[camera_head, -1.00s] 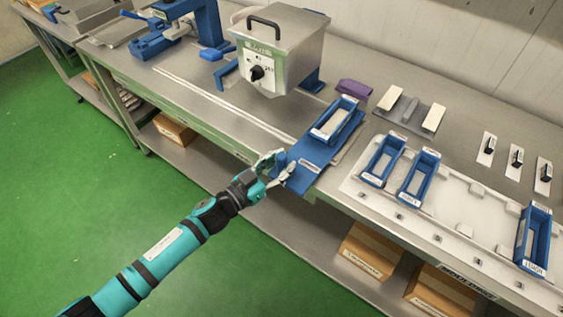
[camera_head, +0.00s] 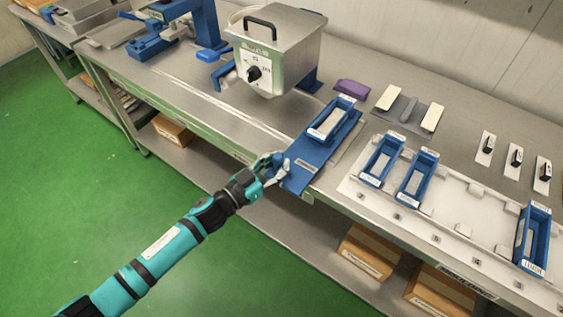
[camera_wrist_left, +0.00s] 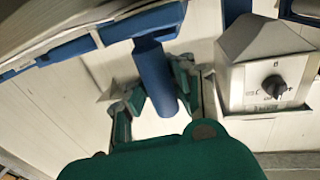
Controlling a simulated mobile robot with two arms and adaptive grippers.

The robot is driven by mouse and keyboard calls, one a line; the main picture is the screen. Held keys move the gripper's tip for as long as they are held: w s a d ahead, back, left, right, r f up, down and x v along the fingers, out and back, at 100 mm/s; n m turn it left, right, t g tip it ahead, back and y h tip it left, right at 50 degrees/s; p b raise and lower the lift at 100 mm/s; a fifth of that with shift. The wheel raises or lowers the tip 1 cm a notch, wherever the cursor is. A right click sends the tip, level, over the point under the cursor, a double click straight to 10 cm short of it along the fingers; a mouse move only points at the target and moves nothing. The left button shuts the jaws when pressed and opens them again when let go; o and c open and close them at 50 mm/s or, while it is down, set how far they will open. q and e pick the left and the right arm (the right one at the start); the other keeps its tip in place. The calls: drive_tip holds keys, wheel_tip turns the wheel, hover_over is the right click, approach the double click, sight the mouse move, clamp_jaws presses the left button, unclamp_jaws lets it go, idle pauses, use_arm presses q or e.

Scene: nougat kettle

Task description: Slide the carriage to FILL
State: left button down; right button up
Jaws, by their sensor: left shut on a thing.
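The blue carriage (camera_head: 311,158) is a flat plate at the front edge of the bench, with a blue open frame (camera_head: 331,120) holding a pale insert on its far part. My left gripper (camera_head: 272,168) is at the carriage's near left end. In the left wrist view its fingers (camera_wrist_left: 157,88) are shut around a blue cylindrical handle (camera_wrist_left: 158,72). The steel kettle (camera_head: 275,50) with a black knob stands behind and left of the carriage. The knob also shows in the left wrist view (camera_wrist_left: 276,87). No FILL label is readable. My right gripper is not in view.
A pale tray (camera_head: 455,215) with several blue frames (camera_head: 382,160) lies right of the carriage. A purple block (camera_head: 352,88) lies behind it. The rail strip left of the carriage, below the kettle, looks clear.

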use_arm(q)
drive_tip(key=w+a+b, duration=0.3)
drive_tip(key=w+a, duration=0.8)
drive_tip(key=a, duration=0.5)
drive_tip(key=shift+a+f+b, duration=0.2)
drive_tip(key=shift+f+b, duration=0.15)
drive_tip(key=shift+w, duration=0.1)
drive_tip(key=c, duration=1.6)
unclamp_jaws()
drive_tip(key=o, duration=0.5)
drive_tip(key=shift+s+a+r, duration=0.2)
drive_tip(key=shift+r, duration=0.05)
drive_tip(key=v, duration=1.1)
drive_tip(key=shift+s+a, duration=0.15)
drive_tip(key=shift+s, duration=0.2)
